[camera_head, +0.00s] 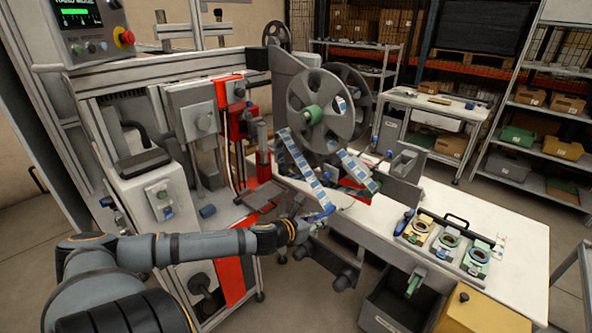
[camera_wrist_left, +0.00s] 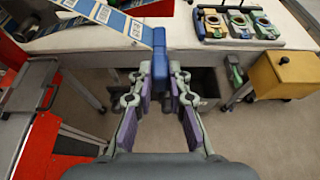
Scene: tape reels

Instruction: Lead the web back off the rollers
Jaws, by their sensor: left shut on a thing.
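The web is a blue-and-white printed strip. It hangs in the head view from a large grey reel (camera_head: 318,112) with a green hub; one run (camera_head: 302,165) slants down to my left gripper and another (camera_head: 357,172) slants down right. In the left wrist view the web (camera_wrist_left: 108,18) ends at a blue tab (camera_wrist_left: 159,55). My left gripper (camera_head: 318,219), also in the left wrist view (camera_wrist_left: 160,73), is shut on this blue tab, in front of the table edge. I cannot make out the rollers clearly. My right gripper is not in view.
The white table (camera_head: 495,240) carries a black-handled tray with several ring-shaped parts (camera_head: 447,238). A yellow box (camera_head: 480,312) and a dark open bin (camera_head: 400,310) stand below its front. The red-and-grey machine (camera_head: 235,120) is at left. Bare floor shows below the gripper.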

